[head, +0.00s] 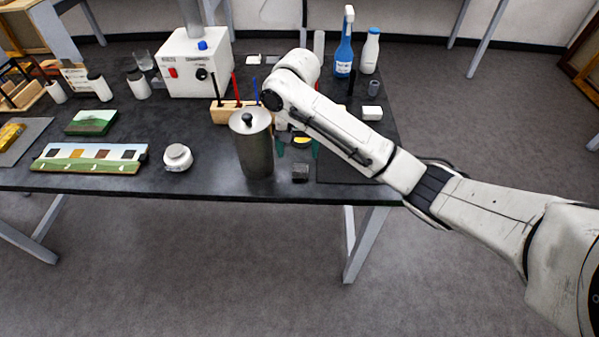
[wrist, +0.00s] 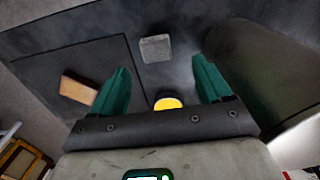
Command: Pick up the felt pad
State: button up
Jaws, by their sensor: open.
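A small dark grey square pad, which looks like the felt pad (head: 300,172), lies on the black table near its front edge, right of the metal canister. In the wrist view the felt pad (wrist: 156,48) lies flat beyond the fingertips, between their lines. My gripper (head: 298,150) points down just behind the pad, partly hidden by my arm. In the wrist view my gripper (wrist: 160,66) has its two green fingers wide apart with nothing held. A yellow rounded thing (wrist: 168,103) shows between the finger bases, and it also shows in the head view (head: 302,141).
The metal canister (head: 256,155) stands close left of my gripper; it appears as a large dark shape (wrist: 252,65) in the wrist view. A brown block (wrist: 78,88) lies on a dark mat (wrist: 75,58).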

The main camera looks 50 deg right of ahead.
aim_at(300, 166)
jog(key=shift+s+d+f+p, duration=0.1)
jog(key=shift+d+f+p, duration=0.1)
jog(key=shift+f, duration=1.5)
jog(key=shift+s+d+f+p, duration=0.1)
jog(key=shift+d+f+p, duration=0.1)
jog(key=shift+f, duration=1.45)
jog(key=shift+w, duration=0.1)
jog(key=shift+c, duration=0.4)
jog(key=c, duration=1.1)
